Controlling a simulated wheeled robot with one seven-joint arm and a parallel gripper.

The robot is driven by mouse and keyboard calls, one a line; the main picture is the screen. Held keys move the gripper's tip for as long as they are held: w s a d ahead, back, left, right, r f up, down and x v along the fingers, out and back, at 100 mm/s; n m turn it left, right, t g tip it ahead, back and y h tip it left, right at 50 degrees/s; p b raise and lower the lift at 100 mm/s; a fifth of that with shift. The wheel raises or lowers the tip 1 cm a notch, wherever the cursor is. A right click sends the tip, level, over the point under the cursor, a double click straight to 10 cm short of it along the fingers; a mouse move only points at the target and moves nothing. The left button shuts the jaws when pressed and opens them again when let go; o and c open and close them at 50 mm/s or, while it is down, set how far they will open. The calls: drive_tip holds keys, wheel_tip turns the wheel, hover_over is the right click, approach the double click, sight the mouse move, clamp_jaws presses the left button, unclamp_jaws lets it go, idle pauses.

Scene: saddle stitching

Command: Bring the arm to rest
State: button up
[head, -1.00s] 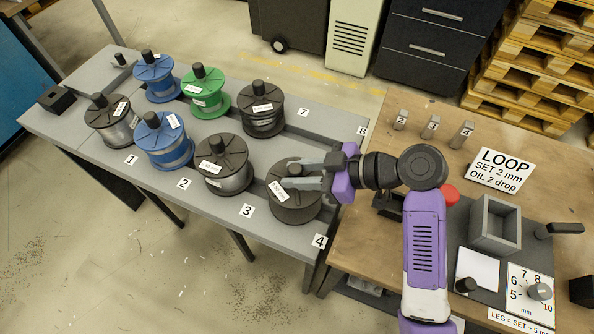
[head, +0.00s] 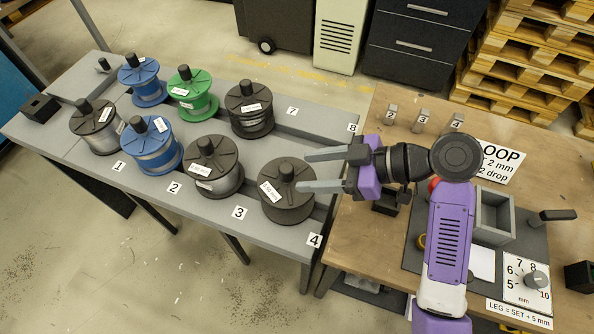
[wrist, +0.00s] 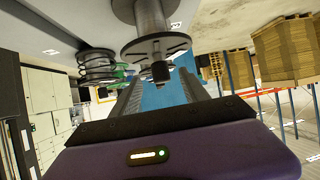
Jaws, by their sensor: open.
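My gripper (head: 325,171) is open and empty, its two grey fingers pointing left. It is at the right end of the grey spool table, above and close to the dark spool (head: 287,190) near label 4, and apart from it. In the wrist view my fingers (wrist: 157,98) are spread with nothing between them, and a spool (wrist: 152,45) shows just beyond. My purple arm reaches in over the wooden bench.
The grey table (head: 252,232) holds several black, blue and green spools. The wooden bench (head: 398,238) carries numbered blocks (head: 423,118), a LOOP sign (head: 497,160), a grey open box (head: 492,216) and a dial plate (head: 527,279). Pallets (head: 525,70) stand behind.

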drive_tip(key=shift+v, duration=0.95)
drive_tip(key=w+d+m+t+h, duration=0.5)
drive_tip(key=w+d+m+t, duration=0.3)
drive_tip(key=m+t, duration=0.25)
drive_tip(key=s+d+f+m+t+h, duration=0.1)
drive_tip(key=s+d+m+t+h, duration=0.1)
drive_tip(key=s+d+m+h, duration=0.3)
drive_tip(key=s+d+h, duration=0.1)
drive_tip(key=s+d, duration=0.1)
drive_tip(key=s, duration=3.1)
drive_tip(key=shift+d+h, duration=0.2)
drive_tip(key=shift+h, duration=0.2)
drive_tip(key=shift+f+g, duration=0.1)
drive_tip(key=shift+g, duration=0.15)
